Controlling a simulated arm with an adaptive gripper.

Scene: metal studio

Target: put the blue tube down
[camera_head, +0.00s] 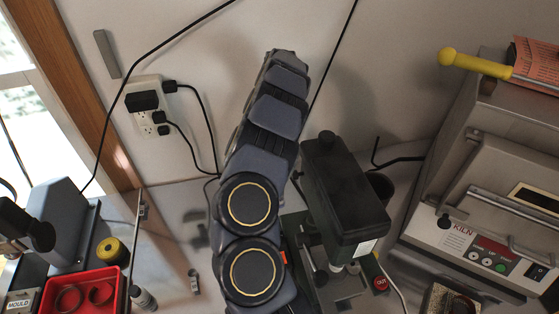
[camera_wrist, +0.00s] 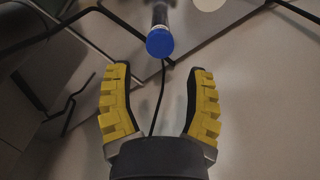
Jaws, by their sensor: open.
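The blue tube (camera_wrist: 160,42) shows at the top of the wrist view, its round blue end facing me and a darker, narrower body behind it. My gripper (camera_wrist: 160,70) is open, with its two yellow-padded fingers spread to either side. Nothing sits between the pads except the view of a dark cable behind. The blue end lies just beyond the fingertips, centred between them in the picture; I cannot tell how far away it is. What bears the tube is not clear. In the head view I make out neither the tube nor my gripper.
In the head view, a dark-topped machine (camera_head: 345,195) stands just right of my arm. A red tray (camera_head: 85,292) is at lower left. Cables (camera_head: 200,120) hang along the wall.

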